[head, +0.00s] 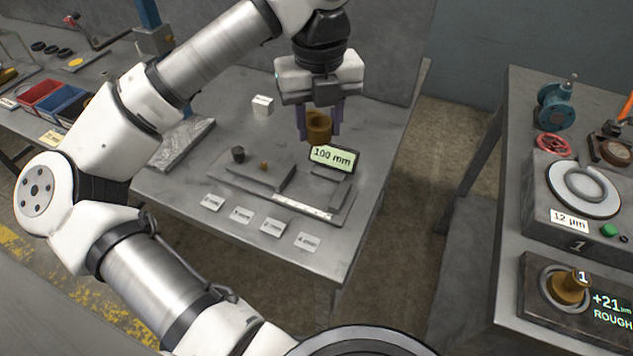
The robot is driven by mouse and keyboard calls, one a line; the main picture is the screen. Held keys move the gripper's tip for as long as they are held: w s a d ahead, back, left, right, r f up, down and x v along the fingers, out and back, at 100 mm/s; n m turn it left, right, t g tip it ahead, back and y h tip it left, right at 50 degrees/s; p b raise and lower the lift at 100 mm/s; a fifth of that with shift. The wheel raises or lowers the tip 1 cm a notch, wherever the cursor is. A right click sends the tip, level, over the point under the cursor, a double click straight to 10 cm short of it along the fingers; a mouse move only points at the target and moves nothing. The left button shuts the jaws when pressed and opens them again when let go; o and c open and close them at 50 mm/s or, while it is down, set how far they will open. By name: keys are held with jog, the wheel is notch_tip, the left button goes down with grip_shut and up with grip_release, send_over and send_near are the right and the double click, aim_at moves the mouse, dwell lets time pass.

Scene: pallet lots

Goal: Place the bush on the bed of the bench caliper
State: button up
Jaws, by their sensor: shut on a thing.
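My gripper (319,130) is shut on the brass bush (319,127), a short ring-like cylinder held between its two purple-grey fingers. The bush appears above the back part of the bench caliper (236,186), just behind its display. I cannot tell exactly how high it is held. The caliper is a grey flat device on the table, with raised blocks, a pale scale strip at its front right and a display (332,157) reading 100 mm. A small dark cylinder (238,154) and a tiny brass piece (263,166) are at its left part.
Several white label cards (272,226) lie in front of the caliper. A white block (263,105) stands behind it. Red (41,93) and blue bins are at the far left. A right-hand bench holds gauges and a brass part (568,287). A floor gap separates the benches.

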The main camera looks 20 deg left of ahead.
aim_at(318, 192)
notch_tip(318, 192, down, 13)
jog(key=shift+f+p, duration=0.1)
jog(key=shift+p, duration=0.3)
jog(key=shift+f, duration=0.3)
jog(key=shift+f+b, duration=0.2)
jog(key=shift+b, duration=0.1)
jog(key=o, duration=0.8)
jog(key=shift+r, duration=0.15)
jog(key=shift+r+p, duration=0.25)
jog(key=shift+p, duration=0.2)
notch_tip(318, 192, up, 12)
jog(key=shift+f+b, duration=0.15)
jog(key=shift+b, duration=0.65)
